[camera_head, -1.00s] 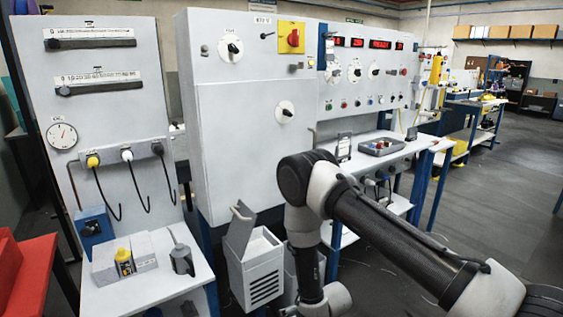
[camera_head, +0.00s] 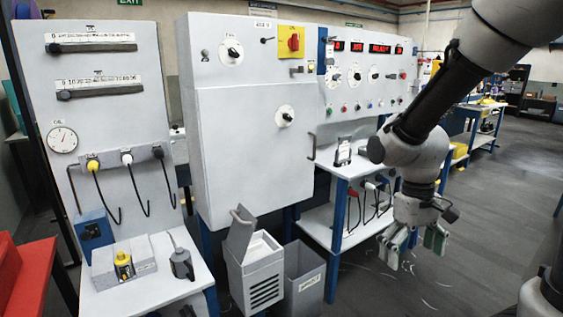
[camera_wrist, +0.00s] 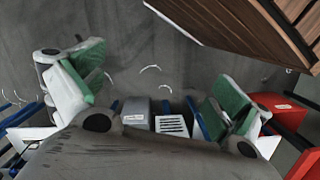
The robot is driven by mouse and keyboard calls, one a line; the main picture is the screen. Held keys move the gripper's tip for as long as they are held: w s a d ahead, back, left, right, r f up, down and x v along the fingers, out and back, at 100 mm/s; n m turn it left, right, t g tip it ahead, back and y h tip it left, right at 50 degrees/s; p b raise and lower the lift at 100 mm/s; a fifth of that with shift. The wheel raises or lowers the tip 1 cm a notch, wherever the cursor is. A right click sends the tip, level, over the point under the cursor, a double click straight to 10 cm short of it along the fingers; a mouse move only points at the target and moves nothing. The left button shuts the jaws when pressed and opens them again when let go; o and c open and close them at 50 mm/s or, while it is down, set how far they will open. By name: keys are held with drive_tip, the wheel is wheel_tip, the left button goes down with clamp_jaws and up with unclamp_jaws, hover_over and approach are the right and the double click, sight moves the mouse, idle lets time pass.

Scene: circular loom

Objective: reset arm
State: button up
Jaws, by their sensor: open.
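My gripper (camera_head: 414,250) hangs at the right of the head view, below my bent arm, in front of the workbench and over the floor. Its two fingers with green pads are spread apart and nothing is between them. In the wrist view my gripper (camera_wrist: 155,90) also shows open, with grey floor between the pads.
A white control cabinet (camera_head: 255,150) stands at the centre, with a white bin (camera_head: 262,265) and a grey bin (camera_head: 305,275) below it. A white workbench with blue legs (camera_head: 345,165) is behind my gripper.

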drive_tip(key=s+d+r+m+t, duration=0.1)
drive_tip(key=s+d+r+t, duration=0.2)
drive_tip(key=r, duration=0.4)
drive_tip(key=s+d+r+m+t, duration=0.2)
drive_tip(key=s+d+r, duration=0.3)
drive_tip(key=r, duration=0.3)
drive_tip(key=shift+s+t, duration=0.2)
drive_tip(key=shift+t, duration=0.4)
drive_tip(key=shift+r, duration=0.1)
